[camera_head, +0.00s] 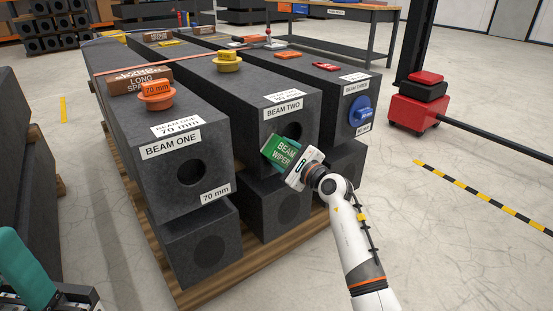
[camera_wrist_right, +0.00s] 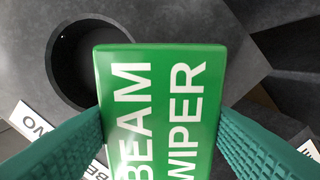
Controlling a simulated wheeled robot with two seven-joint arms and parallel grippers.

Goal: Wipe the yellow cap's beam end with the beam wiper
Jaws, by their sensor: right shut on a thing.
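The yellow cap (camera_head: 227,60) sits on top of the beam labelled BEAM TWO (camera_head: 255,102), back from its front end. The green beam wiper (camera_head: 284,152) is gripped by my right gripper (camera_head: 296,164) at that end face, just below the label. In the right wrist view the wiper (camera_wrist_right: 160,110) lies between my two teal fingers, and the dark round bore (camera_wrist_right: 88,62) shows beside it, partly covered. I cannot tell whether the wiper touches the face. A teal finger of my left gripper (camera_head: 25,272) shows at the bottom left corner; its opening is cut off.
BEAM ONE (camera_head: 160,176) stands to the left with an orange 70 mm cap (camera_head: 157,95) on top. The third beam, to the right, has a blue cap (camera_head: 361,111) on its end. Lower beams and a wooden pallet (camera_head: 205,285) lie beneath.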

